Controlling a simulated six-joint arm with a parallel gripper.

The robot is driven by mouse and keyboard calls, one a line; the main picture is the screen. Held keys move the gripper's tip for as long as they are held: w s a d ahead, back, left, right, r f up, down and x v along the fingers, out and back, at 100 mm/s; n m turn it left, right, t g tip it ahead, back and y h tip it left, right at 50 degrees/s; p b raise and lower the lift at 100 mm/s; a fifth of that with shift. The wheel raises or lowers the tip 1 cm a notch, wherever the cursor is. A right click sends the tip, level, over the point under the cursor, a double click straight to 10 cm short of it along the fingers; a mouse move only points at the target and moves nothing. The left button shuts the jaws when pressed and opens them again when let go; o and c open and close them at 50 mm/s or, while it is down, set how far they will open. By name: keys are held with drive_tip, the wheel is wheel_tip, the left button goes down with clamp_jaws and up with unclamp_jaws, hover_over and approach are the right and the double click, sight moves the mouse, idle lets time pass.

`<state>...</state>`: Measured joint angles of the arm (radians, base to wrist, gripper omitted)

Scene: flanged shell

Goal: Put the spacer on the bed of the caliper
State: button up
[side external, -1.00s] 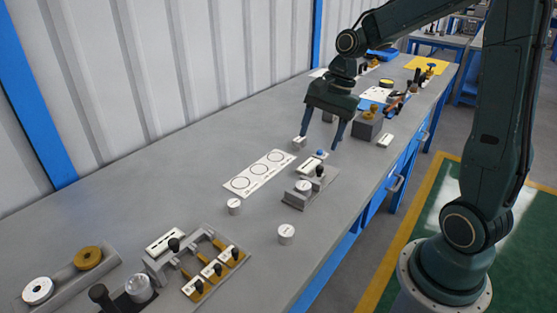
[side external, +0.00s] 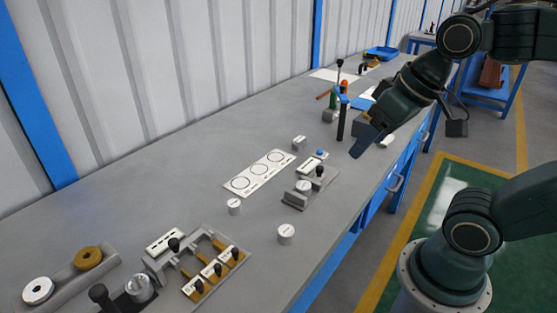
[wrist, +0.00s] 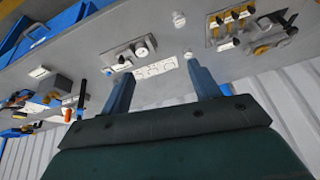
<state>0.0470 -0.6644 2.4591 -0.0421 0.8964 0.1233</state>
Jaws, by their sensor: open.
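Several short white-topped cylinders that look like spacers stand on the bench in the side view: one beside the circle card (side external: 234,206), one nearer the front edge (side external: 286,235) and one behind the card (side external: 299,142). A grey device with a black knob, seemingly the caliper (side external: 294,200), carries a round white-topped piece (side external: 304,187). I cannot tell whether that piece is the spacer. The device also shows in the wrist view (wrist: 122,66). My gripper (wrist: 160,72) is open, empty and raised above the bench; one finger is clear in the side view, the other hard to make out.
A white card with three circles (side external: 260,172) lies beside the device. A clamp fixture with black knobs (side external: 205,262) and a tray with two rings (side external: 62,280) stand at the front left. Bare bench lies along the wall.

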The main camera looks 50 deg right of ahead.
drive_tip(key=shift+s+n, duration=0.8)
drive_tip(key=shift+s, duration=0.05)
